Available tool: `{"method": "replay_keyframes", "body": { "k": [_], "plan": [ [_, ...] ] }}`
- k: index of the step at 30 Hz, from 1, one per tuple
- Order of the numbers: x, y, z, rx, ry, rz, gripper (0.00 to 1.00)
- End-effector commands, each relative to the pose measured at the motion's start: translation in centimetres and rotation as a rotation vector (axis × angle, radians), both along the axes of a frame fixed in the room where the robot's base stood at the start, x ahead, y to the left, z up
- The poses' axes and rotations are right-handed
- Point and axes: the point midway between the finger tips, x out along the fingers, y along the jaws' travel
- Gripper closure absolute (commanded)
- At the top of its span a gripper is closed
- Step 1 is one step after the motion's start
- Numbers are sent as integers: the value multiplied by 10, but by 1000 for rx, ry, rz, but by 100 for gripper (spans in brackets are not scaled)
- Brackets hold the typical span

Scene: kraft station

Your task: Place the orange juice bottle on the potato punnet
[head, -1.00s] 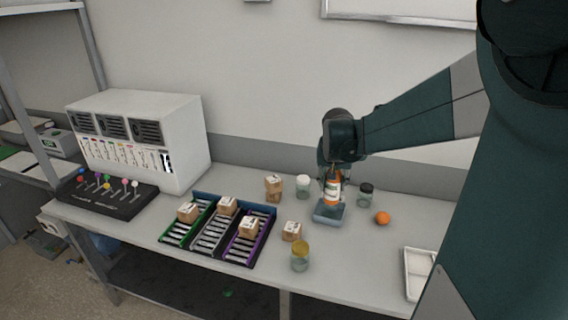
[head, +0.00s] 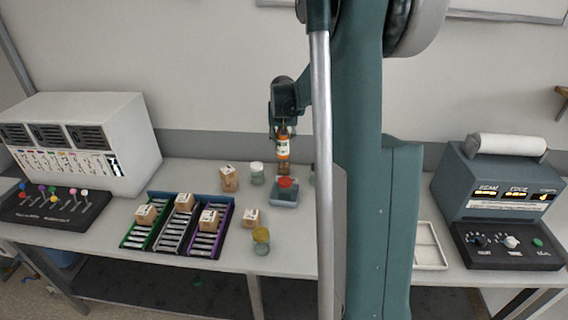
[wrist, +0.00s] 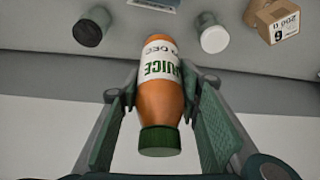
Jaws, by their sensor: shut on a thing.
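My gripper (head: 282,118) is shut on the orange juice bottle (head: 282,145), holding it upright above the table. In the wrist view the bottle (wrist: 158,100) lies between the two fingers (wrist: 158,105), its green cap nearest the camera and its white label readable. I cannot make out the potato punnet with certainty.
Left of the container are a white-lidded jar (head: 257,174), cardboard boxes (head: 228,180) and a yellow-lidded jar (head: 261,242). A rack with coloured lanes (head: 177,226) holds several boxes. A white tray (head: 430,246) and a control machine (head: 500,190) stand right. My arm hides part of the table.

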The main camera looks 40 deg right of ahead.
Motion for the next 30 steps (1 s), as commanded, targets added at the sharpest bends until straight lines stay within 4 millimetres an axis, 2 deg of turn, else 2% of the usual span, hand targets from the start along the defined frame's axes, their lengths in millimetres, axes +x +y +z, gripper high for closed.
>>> {"method": "replay_keyframes", "body": {
  "k": [6,15,21,30],
  "plan": [
    [28,-25,-2,0,-1,19,83],
    [55,-52,-9,-2,-2,42,83],
    [63,-59,-13,-2,-3,50,83],
    [65,-61,-14,-2,-4,51,83]
  ]
}}
